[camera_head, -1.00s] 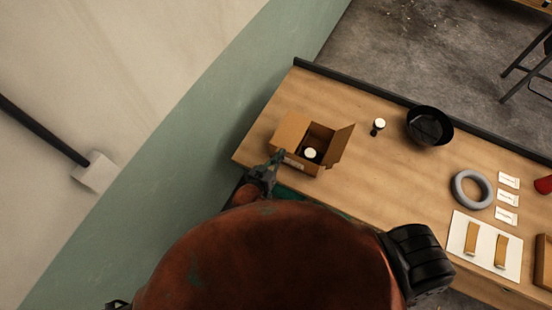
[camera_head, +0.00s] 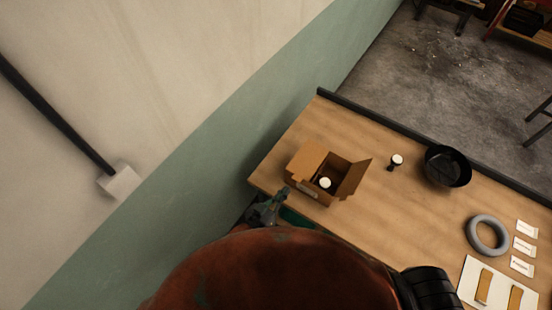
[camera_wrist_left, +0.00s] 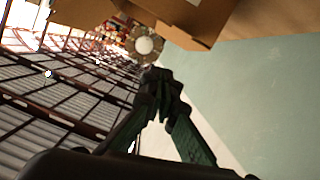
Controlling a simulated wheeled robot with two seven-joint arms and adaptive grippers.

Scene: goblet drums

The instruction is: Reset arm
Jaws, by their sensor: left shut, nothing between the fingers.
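My left gripper (camera_head: 280,196) is shut and empty, beside the near left side of an open cardboard box (camera_head: 318,193) on the wooden table. In the left wrist view its dark green fingers (camera_wrist_left: 155,85) meet at the tips, and a brown cardboard form (camera_wrist_left: 190,25) lies beyond them. A small goblet drum with a white top (camera_head: 325,183) sits inside the box; its lower part is hidden. Another small drum (camera_head: 396,160) stands on the table to the right of the box. My right gripper is out of view.
The table (camera_head: 400,212) also bears a black bowl (camera_head: 447,170), a grey ring (camera_head: 472,235), white cards (camera_head: 524,246) and a white sheet with tan strips (camera_head: 470,281). A green wall (camera_head: 220,160) is close on the left. The table's middle is clear.

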